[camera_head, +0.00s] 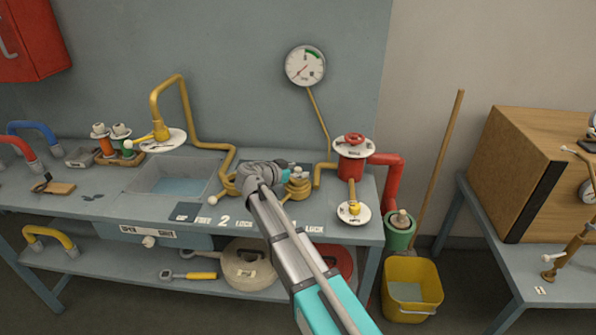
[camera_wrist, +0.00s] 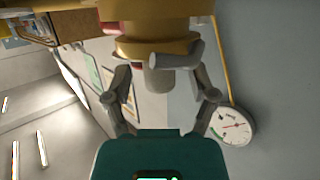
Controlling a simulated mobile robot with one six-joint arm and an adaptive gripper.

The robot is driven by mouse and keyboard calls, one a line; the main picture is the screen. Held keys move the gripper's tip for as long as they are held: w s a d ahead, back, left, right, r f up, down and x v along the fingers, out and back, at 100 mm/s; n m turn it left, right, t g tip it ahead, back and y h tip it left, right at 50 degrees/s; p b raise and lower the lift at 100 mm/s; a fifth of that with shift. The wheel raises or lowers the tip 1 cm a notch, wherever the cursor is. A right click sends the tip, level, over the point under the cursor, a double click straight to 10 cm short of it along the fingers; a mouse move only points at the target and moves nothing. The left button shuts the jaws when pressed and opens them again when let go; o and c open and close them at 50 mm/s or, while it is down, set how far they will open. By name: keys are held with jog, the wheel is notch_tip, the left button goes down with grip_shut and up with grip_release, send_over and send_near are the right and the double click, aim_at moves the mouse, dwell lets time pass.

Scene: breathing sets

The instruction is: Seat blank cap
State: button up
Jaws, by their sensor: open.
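My gripper (camera_wrist: 160,68) is open, its two grey fingers spread in the wrist view. A large round brass fitting (camera_wrist: 155,22) fills the top of that view, close beyond the fingertips. A short grey cylinder (camera_wrist: 160,80) and a grey bar (camera_wrist: 168,57) show between the fingers, below the brass; I cannot tell whether they touch them. In the head view, my arm reaches over the bench, and a stepped brass fitting (camera_head: 298,187) stands just right of its wrist. The arm hides part of it. I cannot tell for sure which piece is the blank cap.
The sink (camera_head: 175,180) lies left on the bench (camera_head: 120,205). A red valve (camera_head: 352,165) with white discs stands right, with a red pipe (camera_head: 388,180) behind. A gauge (camera_head: 305,65) hangs on the wall. A yellow bucket (camera_head: 411,288) stands on the floor.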

aim_at(298, 169)
jog(key=shift+r, duration=0.2)
notch_tip(298, 169, up, 8)
jog(key=p, duration=0.8)
jog(key=shift+r+p, duration=0.15)
jog(key=shift+p, duration=0.2)
dwell(0.9)
